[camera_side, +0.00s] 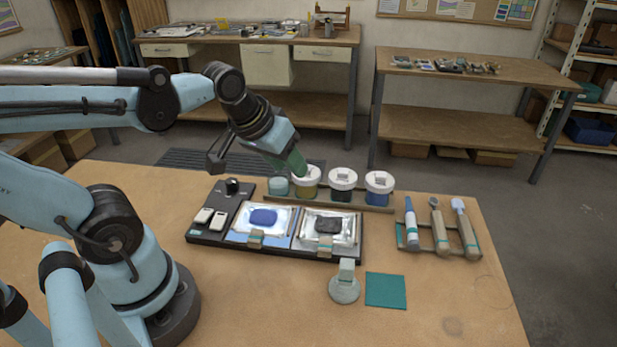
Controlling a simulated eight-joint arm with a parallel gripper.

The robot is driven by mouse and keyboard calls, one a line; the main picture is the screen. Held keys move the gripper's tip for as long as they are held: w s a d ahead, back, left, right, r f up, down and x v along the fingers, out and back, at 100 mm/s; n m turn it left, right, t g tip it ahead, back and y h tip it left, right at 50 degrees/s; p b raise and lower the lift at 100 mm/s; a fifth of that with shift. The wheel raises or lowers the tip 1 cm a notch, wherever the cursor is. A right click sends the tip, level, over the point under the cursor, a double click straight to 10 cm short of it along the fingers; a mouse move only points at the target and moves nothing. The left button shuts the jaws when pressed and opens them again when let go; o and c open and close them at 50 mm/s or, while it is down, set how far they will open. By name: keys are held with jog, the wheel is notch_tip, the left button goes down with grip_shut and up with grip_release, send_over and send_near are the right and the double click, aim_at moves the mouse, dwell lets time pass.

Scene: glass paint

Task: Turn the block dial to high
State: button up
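The dial (232,186) is a small black knob at the upper left of a dark panel (205,238). There are small pale marks around it, too small to read, so I cannot tell its setting. My gripper (298,163) is up and to the right of the dial, apart from it.
White-lidded jars (343,180) stand behind. A stamp-like tool (345,285), green square (386,290) and tool rack (440,250) are to the right. The front table is clear.

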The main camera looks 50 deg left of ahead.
jog(key=shift+o, duration=1.1)
jog(key=a+n+g, duration=0.3)
jog(key=a+n, duration=0.6)
jog(key=n, duration=0.1)
jog(key=shift+s+a+y, duration=0.25)
jog(key=shift+s+y, duration=0.05)
jog(key=shift+s, duration=0.05)
jog(key=n+g+h, duration=0.1)
jog(key=n+g, duration=0.2)
jog(key=n, duration=0.8)
send_near(231, 181)
jog(key=shift+a+f, duration=0.15)
jog(key=shift+f, duration=4.35)
jog(key=c, duration=1.1)
jog(key=shift+o, duration=0.2)
